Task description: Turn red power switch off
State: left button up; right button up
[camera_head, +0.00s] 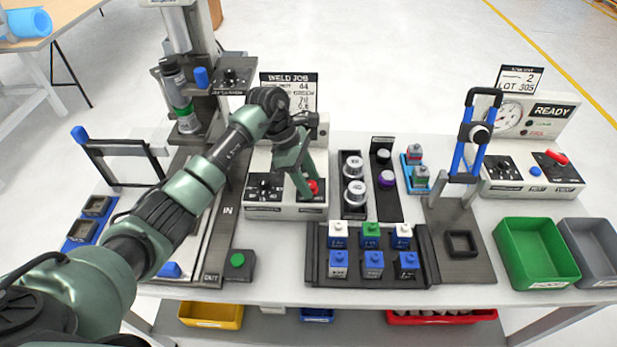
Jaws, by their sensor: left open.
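A red knob (314,187) sits on the front panel of the light grey weld job box (283,209), behind the middle of the table. My left gripper (306,190) is open and points down over this panel. Its fingers are at the red knob and partly cover it; whether they touch it I cannot tell. A second red switch handle (556,158) sits on the box with the READY sign (553,111) at the right, well away from my gripper. My right gripper is not in view.
A rack of white, green and blue blocks (371,256) stands in front of the weld box. A blue-handled press (478,140) and green bin (537,252) are to the right. A tall column machine (190,95) stands left.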

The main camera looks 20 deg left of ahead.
pick_arm(q)
grip_shut()
